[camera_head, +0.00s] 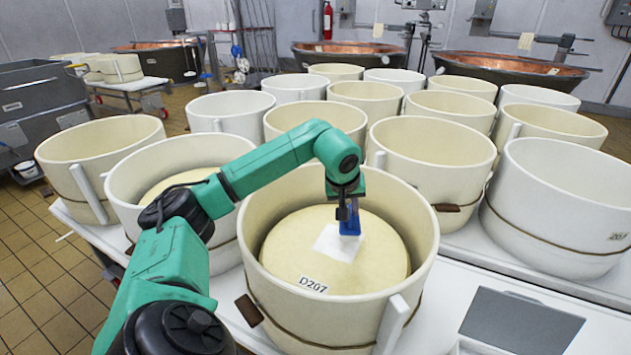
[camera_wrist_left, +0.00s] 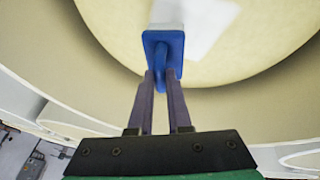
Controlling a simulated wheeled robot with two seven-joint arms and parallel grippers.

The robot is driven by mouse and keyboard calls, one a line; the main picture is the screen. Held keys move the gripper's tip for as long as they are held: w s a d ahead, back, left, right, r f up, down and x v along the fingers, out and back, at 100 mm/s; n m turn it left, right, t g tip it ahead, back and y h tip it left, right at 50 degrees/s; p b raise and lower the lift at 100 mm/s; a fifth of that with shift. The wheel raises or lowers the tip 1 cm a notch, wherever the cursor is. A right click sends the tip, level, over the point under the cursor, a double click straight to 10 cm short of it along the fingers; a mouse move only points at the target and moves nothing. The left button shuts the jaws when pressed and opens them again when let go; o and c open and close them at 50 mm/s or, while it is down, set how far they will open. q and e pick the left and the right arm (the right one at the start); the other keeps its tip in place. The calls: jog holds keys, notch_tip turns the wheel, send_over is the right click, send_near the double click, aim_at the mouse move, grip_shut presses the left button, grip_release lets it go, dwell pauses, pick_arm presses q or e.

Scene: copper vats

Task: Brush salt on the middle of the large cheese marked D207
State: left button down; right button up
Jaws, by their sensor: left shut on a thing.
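The large round cheese (camera_head: 290,245), labelled D207, lies inside a cream-coloured round mould (camera_head: 420,240) at the front centre. A white patch (camera_head: 333,246) that looks like salt covers part of its middle; it also shows in the wrist view (camera_wrist_left: 207,22). My left gripper (camera_head: 347,205) points down inside the mould and is shut on the handle of a blue brush (camera_head: 350,224). In the wrist view the brush (camera_wrist_left: 163,45) sits between my fingers (camera_wrist_left: 161,85), its pale bristle end over the edge of the white patch. I cannot tell if the bristles touch. My right gripper is out of view.
The tall mould wall surrounds the cheese. Several similar moulds (camera_head: 435,145) crowd the white table behind and beside it; the left neighbour holds a cheese (camera_head: 178,185). A dark flat panel (camera_head: 520,320) lies at the front right. Copper vats (camera_head: 510,68) stand at the back.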

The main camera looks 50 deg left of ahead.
pick_arm(q)
jog(key=shift+r+p, duration=0.35)
jog(key=shift+r, duration=0.25)
jog(key=shift+r+p, duration=1.7)
jog(key=shift+r, duration=0.35)
